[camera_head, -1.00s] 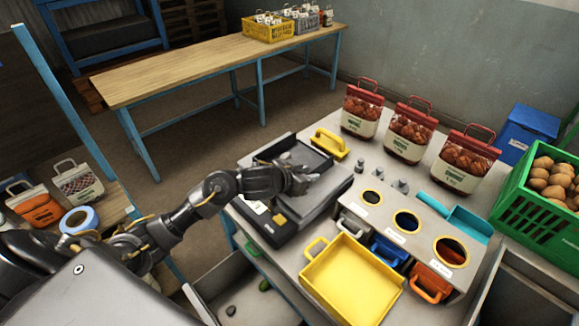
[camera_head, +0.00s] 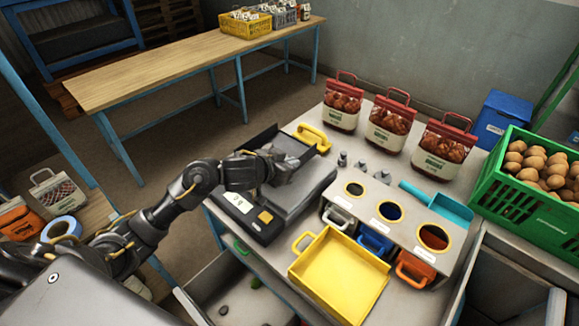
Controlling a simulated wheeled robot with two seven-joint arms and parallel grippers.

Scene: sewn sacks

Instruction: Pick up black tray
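The black tray (camera_head: 262,139) is a shallow dark tray at the back of the weighing scale (camera_head: 314,187), and part of it is hidden by my gripper. My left gripper (camera_head: 284,163) reaches in from the left over the scale, close to the tray's near side. I cannot tell whether it touches the tray, and its fingers are too dark and small to show whether they are open. My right gripper is not in view.
A yellow-handled tool (camera_head: 314,137) lies just right of the black tray. Red-topped sacks (camera_head: 390,124) stand at the back, and a green crate of potatoes (camera_head: 520,194) at the right.

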